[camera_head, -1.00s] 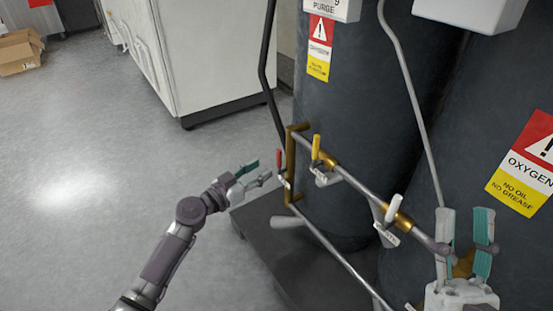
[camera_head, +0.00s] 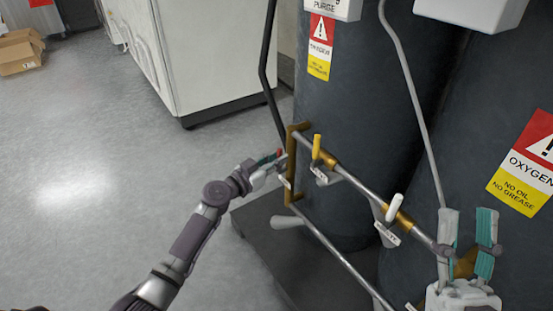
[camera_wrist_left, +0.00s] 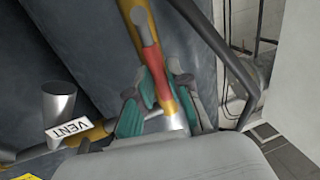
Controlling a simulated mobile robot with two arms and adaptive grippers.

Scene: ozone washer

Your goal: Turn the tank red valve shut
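The red valve handle (camera_head: 279,152) is at the left end of the pipe frame, beside the dark tanks. My left gripper (camera_head: 268,165) is at this handle and hides part of it. In the left wrist view, the red handle (camera_wrist_left: 151,58) runs down between the two teal-padded fingers of my left gripper (camera_wrist_left: 162,98). These fingers stand apart on either side of it; I cannot tell whether they touch it. My right gripper (camera_head: 467,232) is open and empty in front of the right tank, near the pipe's right end.
A yellow valve handle (camera_head: 316,147) and a white one (camera_head: 393,207) stand along the same pipe. A VENT tag (camera_wrist_left: 69,129) hangs near the left gripper. A white cabinet (camera_head: 215,55) and a cardboard box (camera_head: 20,52) stand behind. The floor at left is clear.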

